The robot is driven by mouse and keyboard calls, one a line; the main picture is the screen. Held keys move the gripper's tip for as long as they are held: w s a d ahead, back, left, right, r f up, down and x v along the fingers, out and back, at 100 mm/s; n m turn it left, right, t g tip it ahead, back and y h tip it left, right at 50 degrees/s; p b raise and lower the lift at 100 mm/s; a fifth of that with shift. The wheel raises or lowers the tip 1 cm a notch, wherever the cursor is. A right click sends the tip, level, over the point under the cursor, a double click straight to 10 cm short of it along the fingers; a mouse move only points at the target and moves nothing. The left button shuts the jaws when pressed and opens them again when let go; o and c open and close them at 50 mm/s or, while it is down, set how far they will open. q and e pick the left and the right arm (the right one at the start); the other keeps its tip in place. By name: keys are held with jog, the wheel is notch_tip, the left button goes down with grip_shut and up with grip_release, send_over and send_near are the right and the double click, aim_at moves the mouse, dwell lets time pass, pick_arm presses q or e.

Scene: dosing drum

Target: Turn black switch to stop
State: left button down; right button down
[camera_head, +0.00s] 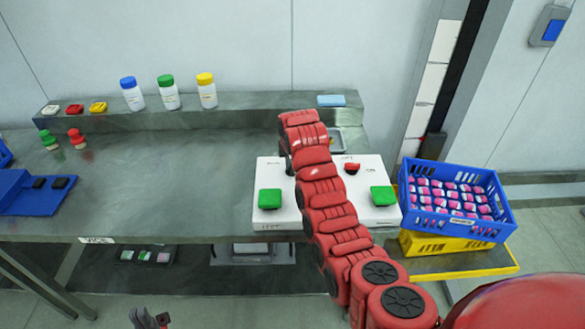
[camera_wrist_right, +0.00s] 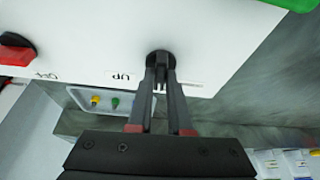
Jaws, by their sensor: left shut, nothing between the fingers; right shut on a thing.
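The black switch (camera_wrist_right: 159,57) sits on a white control panel (camera_head: 281,228), beside a label reading "UP" in the right wrist view. My right gripper (camera_wrist_right: 160,80) is shut on the black switch, fingers pointing at its knob. In the head view my red right arm crosses the panel and mostly hides this gripper and the switch. The switch's exact pointing direction is hard to tell. My left gripper (camera_head: 150,319) is shut and empty at the bottom edge of the head view, well away from the panel.
The panel also carries a left green button (camera_head: 270,198), a right green button (camera_head: 383,195) and a red switch (camera_head: 352,167). A blue crate (camera_head: 460,225) of pink-and-white items stands to the right. Bottles line the back ledge. The table's middle is clear.

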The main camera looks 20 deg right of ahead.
jog(key=shift+m, duration=0.3)
dwell(0.4)
jog(key=c, duration=0.8)
grip_release()
jog(key=shift+c, duration=0.2)
